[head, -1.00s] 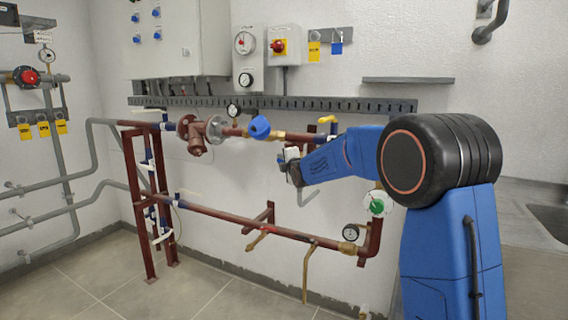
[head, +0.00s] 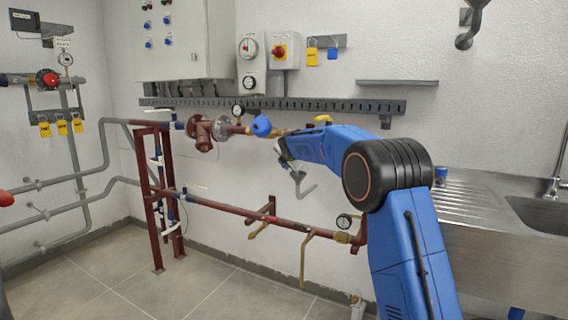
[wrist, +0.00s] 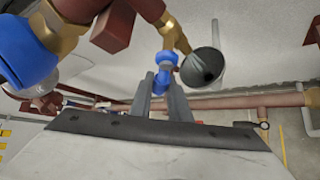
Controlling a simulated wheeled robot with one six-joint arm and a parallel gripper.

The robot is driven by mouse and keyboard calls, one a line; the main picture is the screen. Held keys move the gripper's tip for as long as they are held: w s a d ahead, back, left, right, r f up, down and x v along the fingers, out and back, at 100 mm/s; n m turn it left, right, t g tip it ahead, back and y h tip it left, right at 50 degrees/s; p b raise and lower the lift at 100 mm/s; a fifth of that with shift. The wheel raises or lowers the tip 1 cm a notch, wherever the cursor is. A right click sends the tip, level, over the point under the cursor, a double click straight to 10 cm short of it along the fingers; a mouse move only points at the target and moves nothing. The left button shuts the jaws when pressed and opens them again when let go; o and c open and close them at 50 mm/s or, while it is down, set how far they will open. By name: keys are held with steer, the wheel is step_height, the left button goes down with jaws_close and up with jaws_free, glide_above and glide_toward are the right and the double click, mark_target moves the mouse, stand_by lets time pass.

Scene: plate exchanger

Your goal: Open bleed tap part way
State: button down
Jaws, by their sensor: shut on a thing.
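In the wrist view, the bleed tap is a small brass fitting (wrist: 176,36) with a blue handle (wrist: 162,72), under the dark red pipe. My gripper (wrist: 161,84) has its two dark fingers on either side of the blue handle, shut on it. A grey funnel-shaped cup (wrist: 205,67) stands just right of the tap, close to the right finger. In the head view, my forearm hides the tap and most of my gripper, by the upper pipe.
A larger blue fitting (head: 262,126) sits on the upper pipe, left of my arm; a yellow handle (head: 323,118) is just above it. The lower red pipe (head: 230,208) crosses beneath. A sink (head: 535,212) stands at right.

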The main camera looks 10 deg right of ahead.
steer(key=shift+s+d+f+n+g+h, duration=0.35)
steer(key=shift+d+f+n+g+h, duration=0.15)
steer(key=shift+n+g+h, duration=0.3)
steer(key=c, duration=1.9)
jaws_free()
steer(key=shift+c, duration=0.2)
steer(key=shift+r, duration=0.1)
steer(key=v, duration=1.7)
steer(key=shift+r, duration=0.15)
steer(key=shift+s+a, duration=0.1)
